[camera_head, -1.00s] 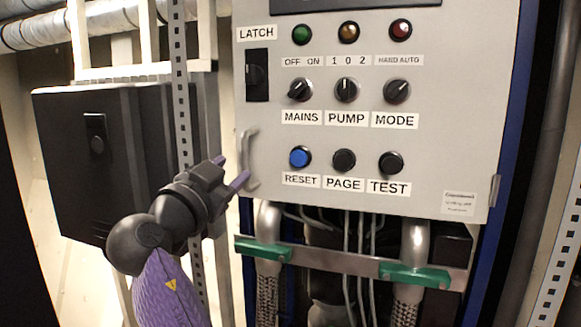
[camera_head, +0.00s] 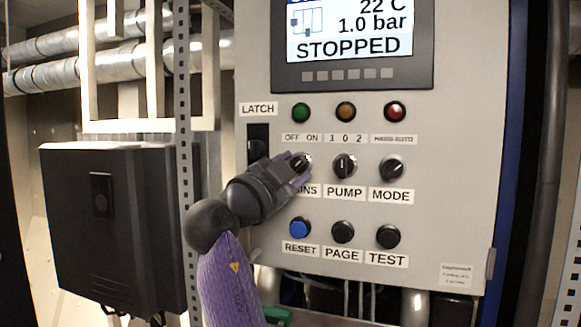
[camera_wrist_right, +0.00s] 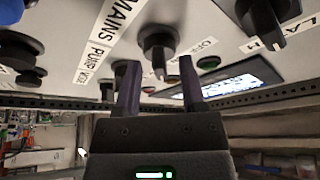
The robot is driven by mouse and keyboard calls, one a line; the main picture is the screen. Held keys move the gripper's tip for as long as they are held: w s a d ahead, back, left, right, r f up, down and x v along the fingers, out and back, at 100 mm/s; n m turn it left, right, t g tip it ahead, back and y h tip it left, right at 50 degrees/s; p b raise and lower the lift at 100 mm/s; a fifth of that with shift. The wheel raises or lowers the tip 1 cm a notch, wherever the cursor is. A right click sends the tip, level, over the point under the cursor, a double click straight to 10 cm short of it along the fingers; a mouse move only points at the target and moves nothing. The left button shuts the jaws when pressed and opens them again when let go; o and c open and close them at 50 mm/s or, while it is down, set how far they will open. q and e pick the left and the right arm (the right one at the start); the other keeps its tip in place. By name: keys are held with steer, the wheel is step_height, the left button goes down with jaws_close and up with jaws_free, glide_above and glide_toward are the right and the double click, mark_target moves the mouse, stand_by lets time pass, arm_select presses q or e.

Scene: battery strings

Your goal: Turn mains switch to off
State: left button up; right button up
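The mains switch (camera_head: 299,162) is a black rotary knob on the grey panel, below the OFF ON label (camera_head: 301,138). In the head view its pointer appears tilted to the upper right, towards ON, though the gripper partly covers it. My right gripper (camera_head: 298,172) is at the knob and hides part of the MAINS label. In the right wrist view the two fingers of my right gripper (camera_wrist_right: 158,68) are apart, with the mains knob (camera_wrist_right: 158,42) between and just beyond their tips. Contact is not clear. My left gripper is not in view.
The pump knob (camera_head: 344,166) and mode knob (camera_head: 391,168) are to the right. The blue reset button (camera_head: 300,229) is below, and the black latch (camera_head: 258,147) is close on the left. A display (camera_head: 350,32) above reads STOPPED. A dark box (camera_head: 105,225) stands left.

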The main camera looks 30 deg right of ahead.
jaws_close()
